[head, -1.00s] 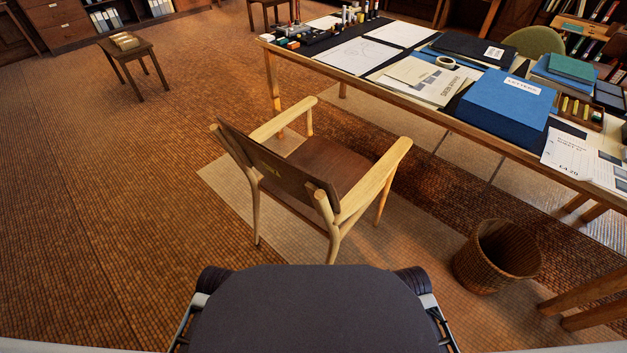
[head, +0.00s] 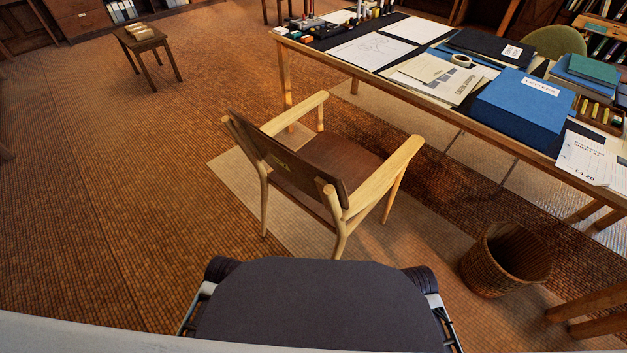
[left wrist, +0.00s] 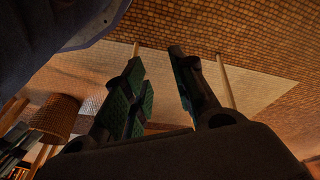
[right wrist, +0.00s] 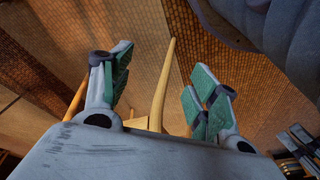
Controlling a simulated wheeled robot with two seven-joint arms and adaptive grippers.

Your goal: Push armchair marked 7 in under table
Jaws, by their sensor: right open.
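The wooden armchair (head: 340,165) stands in the middle of the head view, with a dark brown seat and back and pale arms and legs. A small yellowish marking on its back is too small to read. It stands in front of the long table (head: 440,111), its seat apart from the table edge. My left gripper (left wrist: 156,60) is open and empty in the left wrist view, with pale chair legs (left wrist: 226,82) beyond it. My right gripper (right wrist: 162,60) is open in the right wrist view, and a pale wooden chair part (right wrist: 163,88) shows beyond its fingers. Neither gripper shows in the head view.
A wicker basket (head: 505,260) stands right of the chair, near the table. A small stool (head: 146,55) stands at the far left. Papers and a blue box (head: 524,105) lie on the table. The tiled floor left of the chair is clear.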

